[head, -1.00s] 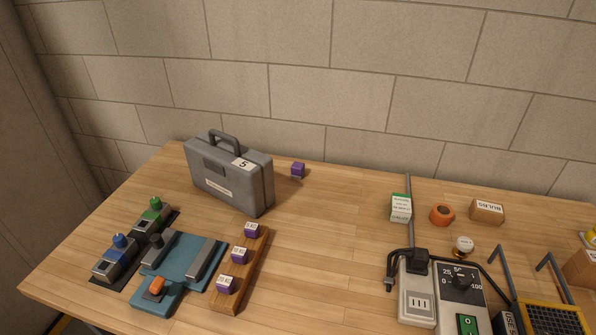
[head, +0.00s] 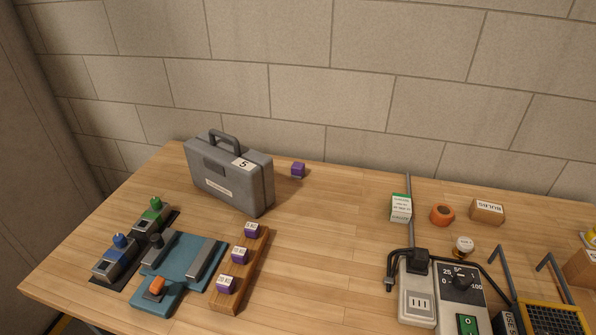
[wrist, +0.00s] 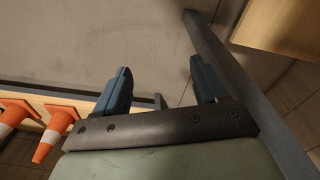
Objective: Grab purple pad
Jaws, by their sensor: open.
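A small purple block (head: 298,170) stands alone at the back of the table, right of the grey case. Three more purple blocks with white labels sit in a row on a wooden rack: a far one (head: 252,230), a middle one (head: 239,255) and a near one (head: 226,284). I cannot tell which of these is the purple pad. My gripper (wrist: 163,85) shows only in the wrist view. Its two dark blue fingers are apart with nothing between them. No purple thing is in the wrist view.
The grey case (head: 215,178) stands left of the lone block. A teal fixture (head: 180,262) lies left of the wooden rack (head: 262,247). A meter box with cables (head: 461,292) stands at the right. The middle of the table is clear. Orange cones (wrist: 55,135) show in the wrist view.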

